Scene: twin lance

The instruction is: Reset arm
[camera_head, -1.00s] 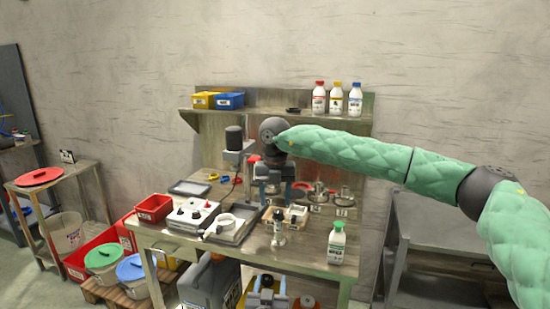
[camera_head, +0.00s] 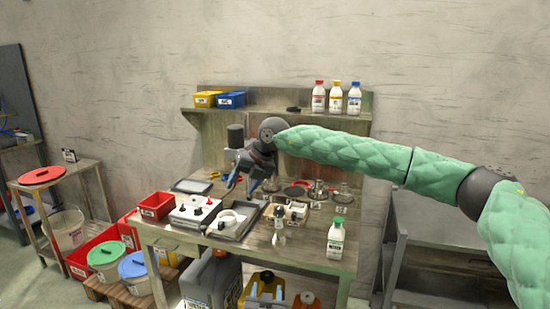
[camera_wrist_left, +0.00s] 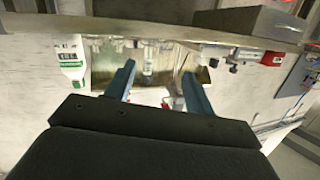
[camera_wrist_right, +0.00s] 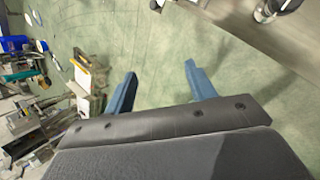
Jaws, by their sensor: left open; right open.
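My right gripper (camera_head: 242,184) hangs over the left-middle of the workbench (camera_head: 300,258), at the end of the green-sleeved arm. Its blue fingers are apart and point down and to the left. They also show apart and empty in the right wrist view (camera_wrist_right: 161,88). My left gripper (camera_head: 267,291) is low at the bench's front, with only its fingertips showing in the head view. In the left wrist view its fingers (camera_wrist_left: 158,88) are apart with nothing held between them. The rest of the left arm is out of the head view.
A green-capped white bottle (camera_head: 336,238) stands near the bench's front right. A white device with knobs (camera_head: 195,211) and a red bin (camera_head: 156,205) are at the left. A grey canister (camera_head: 211,283) and yellow canister (camera_head: 265,278) are below. A shelf (camera_head: 290,113) holds bins and bottles.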

